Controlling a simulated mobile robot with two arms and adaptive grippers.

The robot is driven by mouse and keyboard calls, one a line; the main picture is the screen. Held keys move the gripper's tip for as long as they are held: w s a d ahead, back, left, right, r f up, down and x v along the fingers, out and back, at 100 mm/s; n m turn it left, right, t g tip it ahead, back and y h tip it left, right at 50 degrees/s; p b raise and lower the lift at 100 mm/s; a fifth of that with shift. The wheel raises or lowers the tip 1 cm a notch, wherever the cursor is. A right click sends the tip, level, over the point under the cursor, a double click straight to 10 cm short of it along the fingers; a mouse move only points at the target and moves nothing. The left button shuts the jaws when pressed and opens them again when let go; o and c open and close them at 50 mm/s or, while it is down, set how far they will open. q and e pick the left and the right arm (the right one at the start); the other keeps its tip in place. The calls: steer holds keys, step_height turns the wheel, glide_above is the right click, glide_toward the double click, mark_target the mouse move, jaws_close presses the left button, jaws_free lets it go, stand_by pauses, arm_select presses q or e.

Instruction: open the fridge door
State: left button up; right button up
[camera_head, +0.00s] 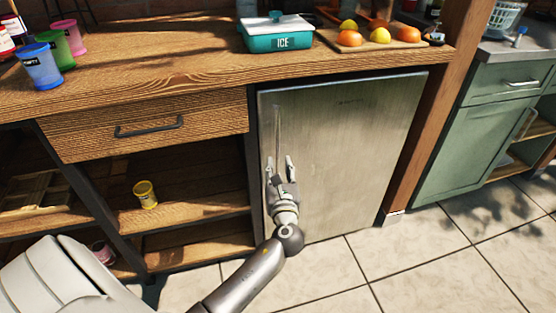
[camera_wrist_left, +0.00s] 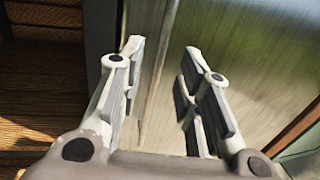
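The fridge door (camera_head: 345,150) is a brushed metal panel under the wooden counter, and it is closed. Its thin vertical handle (camera_head: 277,130) runs near the door's left edge. My left gripper (camera_head: 279,163) is in front of the door at the handle's lower part, with its fingers apart. In the left wrist view my left gripper (camera_wrist_left: 163,50) is open, and the handle (camera_wrist_left: 158,65) shows as a pale bar between the two fingers. I cannot tell whether any finger touches it. My right gripper is not in view.
A wooden drawer (camera_head: 150,125) and open shelves with a yellow cup (camera_head: 145,194) are left of the fridge. A teal ice box (camera_head: 276,36) and a fruit board (camera_head: 372,40) sit on the counter above. A wooden post (camera_head: 440,110) stands right. Tiled floor (camera_head: 440,260) lies clear in front.

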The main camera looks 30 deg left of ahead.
mark_target(278, 159)
arm_select(q)
steer(key=x, duration=0.5)
steer(key=shift+b, duration=0.35)
jaws_close()
